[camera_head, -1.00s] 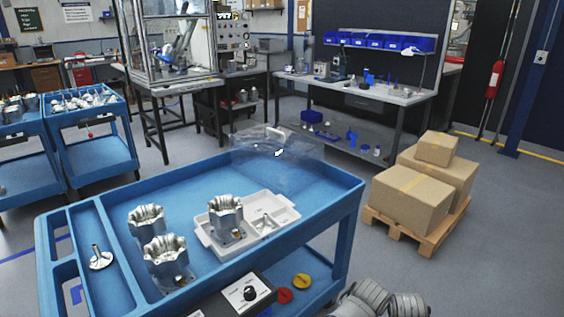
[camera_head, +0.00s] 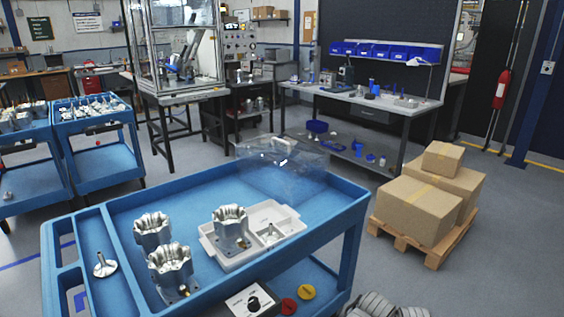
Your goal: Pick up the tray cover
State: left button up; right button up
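The tray cover (camera_head: 262,172) is a clear, see-through box shape at the back right of the blue cart's top (camera_head: 330,205). It has a pale handle or highlight on its upper part, and its edges are hard to make out. The white tray (camera_head: 283,216) lies in front of it, uncovered, with a silver machined housing (camera_head: 230,229) in its left part and a small metal part (camera_head: 268,234) in a right compartment. Neither gripper shows; only a grey ribbed piece, probably my arm, enters at the bottom right.
Two more housings (camera_head: 152,230) (camera_head: 170,268) stand left of the tray. A metal stemmed part (camera_head: 104,265) lies in the cart's left compartment. Cardboard boxes (camera_head: 419,206) on a pallet stand to the right.

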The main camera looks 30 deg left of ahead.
aim_at(291, 172)
jog(key=i+l+u, duration=0.3)
jog(key=i, duration=0.35)
jog(key=i+l+u, duration=0.3)
jog(key=i+l, duration=0.2)
jog(key=i, duration=0.15)
